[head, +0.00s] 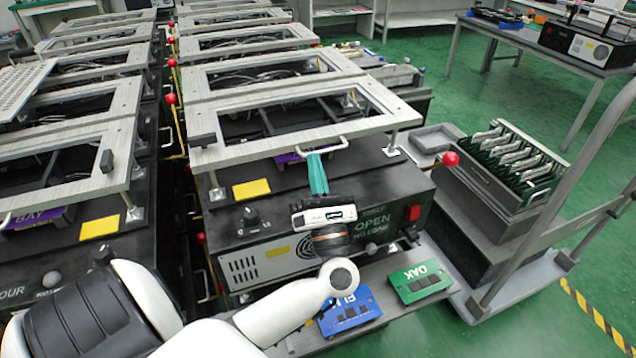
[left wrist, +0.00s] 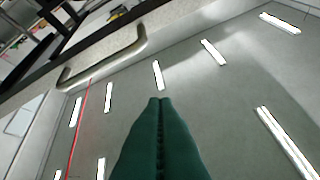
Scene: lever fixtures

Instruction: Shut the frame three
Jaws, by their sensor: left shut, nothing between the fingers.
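The nearest grey metal frame (head: 270,152) on the right-hand row stands raised above its black fixture box (head: 270,222). I cannot read a number on it. A bar handle (head: 328,148) is on the frame's front edge; it also shows in the left wrist view (left wrist: 105,62). My left gripper (head: 314,157) has its green fingers pressed together, with nothing between them. The fingertips are close to the handle in the head view. In the left wrist view the shut fingers (left wrist: 160,103) are below and right of the handle; contact cannot be told. My right gripper is not in view.
A red ball knob (head: 450,159) is at the fixture's right side. Another framed fixture (head: 60,155) stands close on the left. Blue (head: 349,312) and green (head: 420,283) boards lie on the front shelf. A cart with a rack (head: 510,165) stands right. Green floor lies beyond.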

